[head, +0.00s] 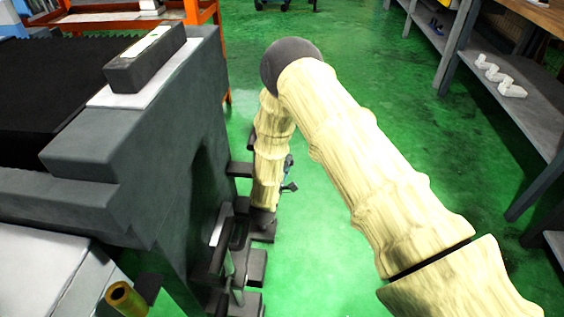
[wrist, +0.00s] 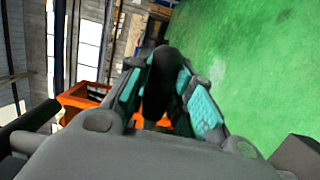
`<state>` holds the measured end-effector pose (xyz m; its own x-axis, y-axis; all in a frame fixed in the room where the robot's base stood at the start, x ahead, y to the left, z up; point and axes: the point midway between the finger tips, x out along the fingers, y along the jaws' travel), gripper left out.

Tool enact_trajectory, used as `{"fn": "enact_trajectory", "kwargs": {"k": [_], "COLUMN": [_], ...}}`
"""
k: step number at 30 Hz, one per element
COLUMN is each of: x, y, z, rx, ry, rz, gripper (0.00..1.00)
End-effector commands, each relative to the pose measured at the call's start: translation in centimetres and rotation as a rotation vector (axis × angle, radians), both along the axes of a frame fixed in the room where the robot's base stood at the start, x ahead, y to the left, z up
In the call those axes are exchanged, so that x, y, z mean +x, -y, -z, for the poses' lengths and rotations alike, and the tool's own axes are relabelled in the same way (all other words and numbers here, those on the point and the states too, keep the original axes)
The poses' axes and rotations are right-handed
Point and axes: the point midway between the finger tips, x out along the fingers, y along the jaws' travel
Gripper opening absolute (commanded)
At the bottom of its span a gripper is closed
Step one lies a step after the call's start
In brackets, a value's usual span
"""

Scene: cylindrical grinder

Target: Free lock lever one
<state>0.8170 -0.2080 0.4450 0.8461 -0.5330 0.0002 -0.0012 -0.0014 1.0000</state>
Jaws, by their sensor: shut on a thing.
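My gripper (wrist: 162,92) shows in the wrist view, with a teal pad on each finger. The fingers are shut on a dark, rounded bar (wrist: 164,68) that looks like a lock lever's handle. Which lever it is cannot be told. In the head view my arm comes down beside the grey grinder (head: 182,165) and mostly hides the gripper; only a small teal and dark part (head: 289,178) shows. Below the arm, dark blocks and thin upright rods (head: 229,262) stick out from the grinder's side. The held bar's joint with the machine is hidden.
An orange frame (head: 208,14) stands behind the grinder. A grey shelf rack (head: 518,105) with white parts (head: 499,77) stands at the right. A yellow-brown cylinder (head: 126,297) is at the front left. Green floor (head: 345,250) lies open between the grinder and the rack.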

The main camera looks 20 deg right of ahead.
Motion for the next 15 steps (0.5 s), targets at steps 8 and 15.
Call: {"fn": "enact_trajectory", "kwargs": {"k": [8, 15], "x": [-0.11, -0.07], "y": [-0.05, -0.1], "z": [0.1, 0.09], "rx": [-0.001, -0.001], "ry": [-0.003, -0.002], "rz": [-0.001, -0.001], "gripper": [0.0, 0.45]}}
